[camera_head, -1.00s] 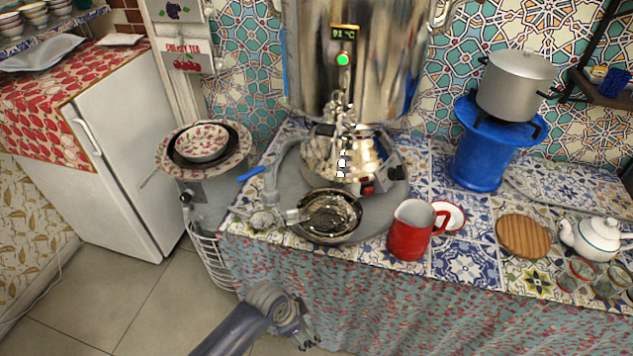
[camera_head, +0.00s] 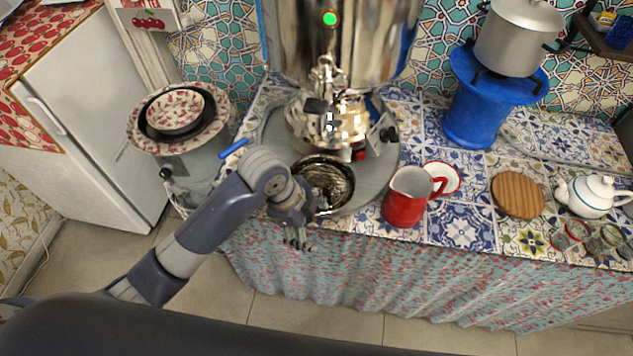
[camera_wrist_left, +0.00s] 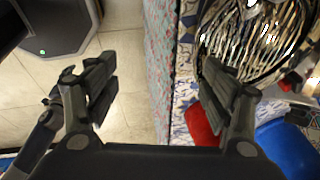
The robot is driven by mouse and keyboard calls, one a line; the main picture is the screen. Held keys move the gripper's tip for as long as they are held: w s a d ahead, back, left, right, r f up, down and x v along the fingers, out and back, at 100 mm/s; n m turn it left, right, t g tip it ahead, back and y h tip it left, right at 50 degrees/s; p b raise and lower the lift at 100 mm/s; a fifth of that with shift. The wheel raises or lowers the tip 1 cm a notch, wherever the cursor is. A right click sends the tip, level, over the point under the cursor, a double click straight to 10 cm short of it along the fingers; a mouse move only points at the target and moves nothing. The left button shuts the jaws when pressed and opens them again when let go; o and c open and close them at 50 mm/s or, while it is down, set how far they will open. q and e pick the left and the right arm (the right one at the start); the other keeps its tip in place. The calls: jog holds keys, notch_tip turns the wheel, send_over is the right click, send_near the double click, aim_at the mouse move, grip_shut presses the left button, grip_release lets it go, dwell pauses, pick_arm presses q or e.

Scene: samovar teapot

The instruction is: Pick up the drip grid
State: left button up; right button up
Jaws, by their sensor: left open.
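The drip grid (camera_head: 326,180) is a round, dark metal piece with a shiny patterned surface. It lies at the front of the grey round tray (camera_head: 352,207), below the samovar (camera_head: 340,60). In the left wrist view the grid (camera_wrist_left: 255,35) is at the top right, partly behind a finger. My left gripper (camera_head: 298,239) is at the table's front edge, just left of and in front of the grid. Its fingers (camera_wrist_left: 158,78) are apart with nothing between them; one finger overlaps the grid's near rim in the wrist view, and I cannot tell whether they touch. My right gripper is not in view.
A red mug (camera_head: 405,198) stands right of the tray. A metal teapot (camera_head: 330,122) stands behind the grid. Bowls (camera_head: 175,112) sit left of the table. A wooden board (camera_head: 518,195) and white teapot (camera_head: 592,196) are at the right. The floor before the cloth is clear.

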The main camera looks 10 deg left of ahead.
pick_arm(q)
jog(key=w+a+r+m+y, duration=0.1)
jog(key=w+a+r+m, duration=0.1)
jog(key=w+r+m, duration=0.1)
jog(key=w+a+r+m+g+y, duration=0.1)
jog(key=w+a+r+m, duration=0.2)
jog(key=m, duration=0.1)
jog(key=w+a+r+m+y, duration=0.1)
jog(key=w+a+r+m, duration=0.2)
jog(key=shift+w+a+r+g, duration=0.1)
jog(key=shift+w+r+g, duration=0.1)
jog(key=shift+r+g, duration=0.1)
notch_tip(320, 180, down, 5)
jog(key=shift+f+p, duration=0.1)
jog(key=shift+p, duration=0.4)
jog(key=shift+f+p, duration=0.7)
jog(key=shift+f, duration=1.95)
jog(key=shift+w, duration=0.1)
jog(key=c, duration=1.2)
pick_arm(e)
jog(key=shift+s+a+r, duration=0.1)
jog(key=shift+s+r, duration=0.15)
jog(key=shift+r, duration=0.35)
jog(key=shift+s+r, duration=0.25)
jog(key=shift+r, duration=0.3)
